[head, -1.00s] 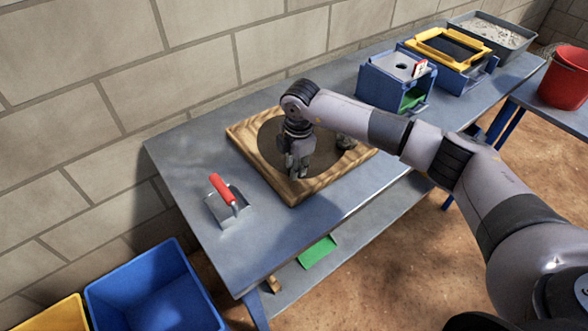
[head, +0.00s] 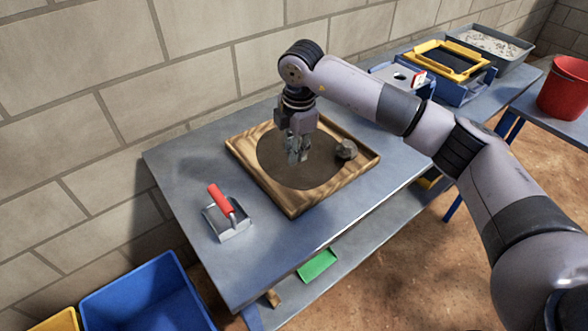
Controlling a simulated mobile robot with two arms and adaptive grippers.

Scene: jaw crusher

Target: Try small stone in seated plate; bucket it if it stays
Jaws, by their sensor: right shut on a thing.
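My right gripper (head: 296,156) is above the wooden tray with a dark round middle (head: 292,205). It points down and is shut on the small stone, which its fingers mostly hide. Another grey stone (head: 346,149) lies in the tray at its right side, apart from the gripper. The grey plate (head: 400,76) with a round hole sits on a blue stand at the back, partly behind my right arm. A red bucket (head: 563,92) stands on the right-hand table. My left gripper is out of view.
A yellow-framed sieve (head: 448,59) and a grey tub of gravel (head: 492,42) stand at the back. A blue bin (head: 150,300) is at the lower left. A block wall runs behind the table.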

